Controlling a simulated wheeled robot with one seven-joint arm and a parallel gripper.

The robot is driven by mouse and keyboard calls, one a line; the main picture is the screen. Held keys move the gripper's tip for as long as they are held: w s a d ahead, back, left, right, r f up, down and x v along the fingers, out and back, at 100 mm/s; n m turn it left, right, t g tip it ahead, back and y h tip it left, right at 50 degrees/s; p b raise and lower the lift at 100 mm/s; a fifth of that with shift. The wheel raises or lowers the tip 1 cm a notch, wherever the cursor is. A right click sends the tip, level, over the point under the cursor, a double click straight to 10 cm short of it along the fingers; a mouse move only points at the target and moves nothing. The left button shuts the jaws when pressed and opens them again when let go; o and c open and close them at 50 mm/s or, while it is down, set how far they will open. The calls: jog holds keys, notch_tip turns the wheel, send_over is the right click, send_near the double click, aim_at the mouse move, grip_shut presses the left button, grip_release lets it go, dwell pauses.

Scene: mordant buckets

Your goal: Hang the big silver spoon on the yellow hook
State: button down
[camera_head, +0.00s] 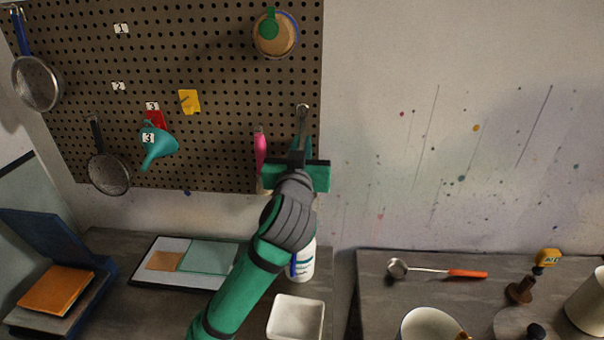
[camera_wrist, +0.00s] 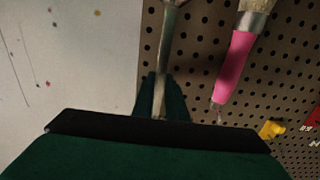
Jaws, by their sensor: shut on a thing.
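A long silver-handled utensil (camera_head: 303,118), which looks like the big silver spoon, is upright at the right side of the pegboard. Its top end is at a peg; I cannot tell whether it still bears on it. My gripper (camera_head: 300,160) is shut on its handle, and the handle (camera_wrist: 160,95) shows between the dark green fingers in the wrist view. Its lower end is hidden behind my gripper in the head view. The yellow hook (camera_head: 189,102), a yellow plate with a dark peg, is empty to the left. It also shows in the wrist view (camera_wrist: 270,130).
A pink-handled brush (camera_head: 260,145) hangs close left of my gripper. A teal funnel (camera_head: 158,147) hangs below the red hook (camera_head: 156,118), left of the yellow hook. A round brown item (camera_head: 275,38) hangs above. A white bottle (camera_head: 307,262) stands below my gripper.

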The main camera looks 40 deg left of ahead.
jog(key=shift+r, duration=0.5)
dwell(0.5)
jog(key=v, duration=0.7)
jog(key=shift+s, duration=0.25)
dwell(1.0)
jog(key=shift+d, duration=0.1)
dwell(0.4)
